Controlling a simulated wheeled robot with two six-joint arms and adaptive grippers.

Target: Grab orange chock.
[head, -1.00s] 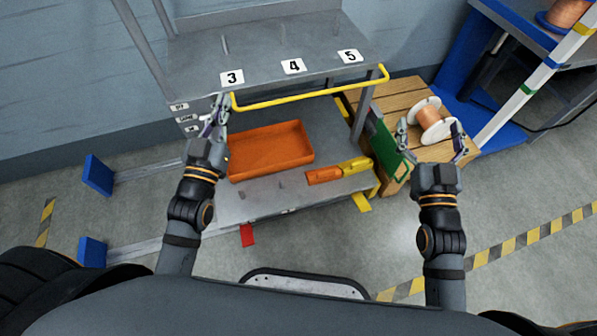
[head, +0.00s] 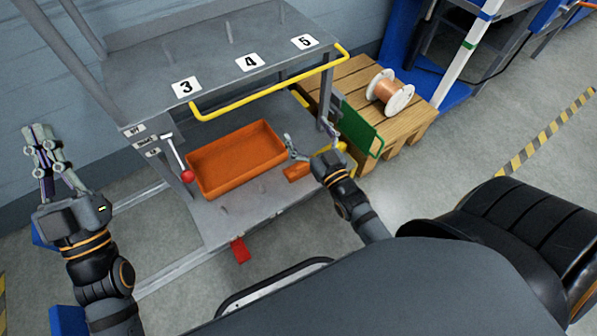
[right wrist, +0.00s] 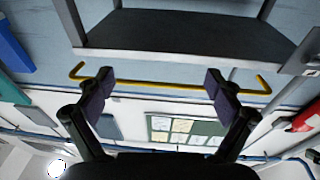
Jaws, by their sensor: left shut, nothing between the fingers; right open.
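The orange chock (head: 297,171) lies on the front right of the lower shelf, partly hidden by my right gripper. A yellow chock (head: 345,148) is beside it, mostly covered by my right arm. My right gripper (head: 308,137) is open and empty, above and slightly right of the orange chock, apart from it as far as I can tell. In the right wrist view its spread fingers (right wrist: 158,88) have nothing between them; the chock is not seen there. My left gripper (head: 47,155) is shut and empty, off to the left of the rack.
An orange tray (head: 206,185) sits on the lower shelf left of the chock. The yellow rail (head: 268,95) runs along the upper shelf's front. A green panel (head: 357,130) and wooden crate (head: 407,120) stand at right.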

